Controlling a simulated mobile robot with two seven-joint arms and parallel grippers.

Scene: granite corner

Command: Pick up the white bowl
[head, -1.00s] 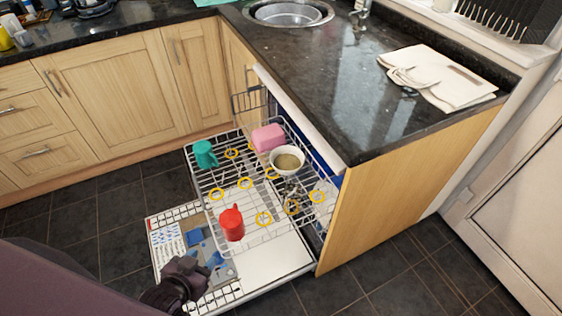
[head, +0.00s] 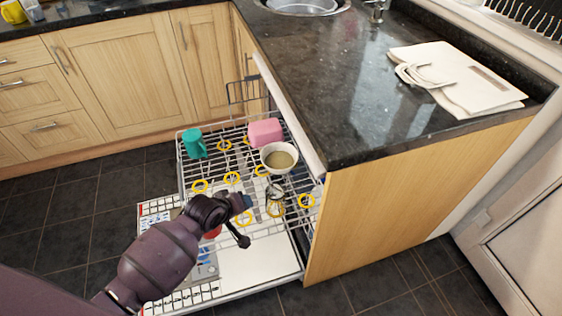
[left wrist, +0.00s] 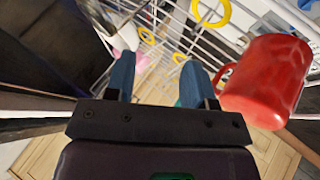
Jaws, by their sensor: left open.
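The white bowl (head: 266,154) sits upright on the upper dishwasher rack, beside the worktop edge, with something brownish-green showing inside. In the left wrist view a white rounded thing (left wrist: 124,36) at the upper left looks like the bowl, partly cut off by dark shapes. My left gripper (head: 243,204) is over the rack, nearer the front than the bowl and apart from it. In the left wrist view the left gripper (left wrist: 160,72) has its two blue fingers spread with nothing between them. My right gripper is out of view.
A red cup (left wrist: 268,80) stands close to my left gripper; my arm mostly hides it in the head view. A pink block-like item (head: 265,132) and a green cup (head: 194,144) are on the rack (head: 183,170). The worktop (head: 350,100) overhangs closely at right.

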